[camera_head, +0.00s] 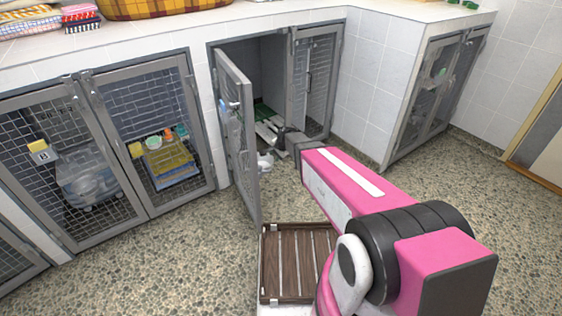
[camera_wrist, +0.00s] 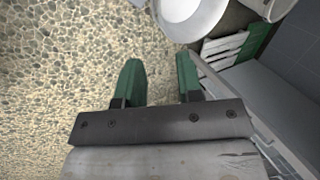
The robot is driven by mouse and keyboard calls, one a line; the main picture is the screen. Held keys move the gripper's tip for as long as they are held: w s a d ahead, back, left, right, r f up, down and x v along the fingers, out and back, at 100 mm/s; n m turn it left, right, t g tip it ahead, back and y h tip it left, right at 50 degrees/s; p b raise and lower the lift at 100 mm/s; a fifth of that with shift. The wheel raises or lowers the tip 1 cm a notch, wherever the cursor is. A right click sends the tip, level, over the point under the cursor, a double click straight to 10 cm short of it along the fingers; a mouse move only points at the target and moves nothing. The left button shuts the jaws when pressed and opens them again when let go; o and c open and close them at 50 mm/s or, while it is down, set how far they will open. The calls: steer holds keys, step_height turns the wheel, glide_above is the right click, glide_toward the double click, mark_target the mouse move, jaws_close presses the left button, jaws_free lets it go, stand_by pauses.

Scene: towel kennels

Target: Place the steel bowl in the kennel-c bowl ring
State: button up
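My gripper's two green fingers (camera_wrist: 157,82) are apart with nothing between them, only speckled floor beneath. A pale round bowl-like thing (camera_wrist: 190,14) is beyond the fingertips at the top edge of the wrist view, cut off by the frame. I cannot tell whether it is the steel bowl or part of a ring holder. In the head view, my arm reaches to the open kennel (camera_head: 262,75), and a small pale rounded shape (camera_head: 265,161) shows low beside its door. The bowl ring cannot be made out clearly, and no kennel-c label is readable.
The open mesh door (camera_head: 238,140) swings out left of my arm. A green-and-white slatted piece (camera_wrist: 228,46) lies inside the kennel. Closed kennels, one with a yellow B tag (camera_head: 40,151), stand at left. A brown slatted tray (camera_head: 290,258) is in front. Floor at right is clear.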

steer(key=s+d+r+n+g+h, duration=0.1)
steer(key=s+d+r+n, duration=0.3)
steer(key=s+d, duration=0.5)
steer(key=s+d+r+n+g+h, duration=0.2)
steer(key=s+d+r+n, duration=0.3)
steer(key=s+d, duration=0.5)
steer(key=s+r+g, duration=0.1)
steer(key=s, duration=0.3)
steer(key=shift+r, duration=0.35)
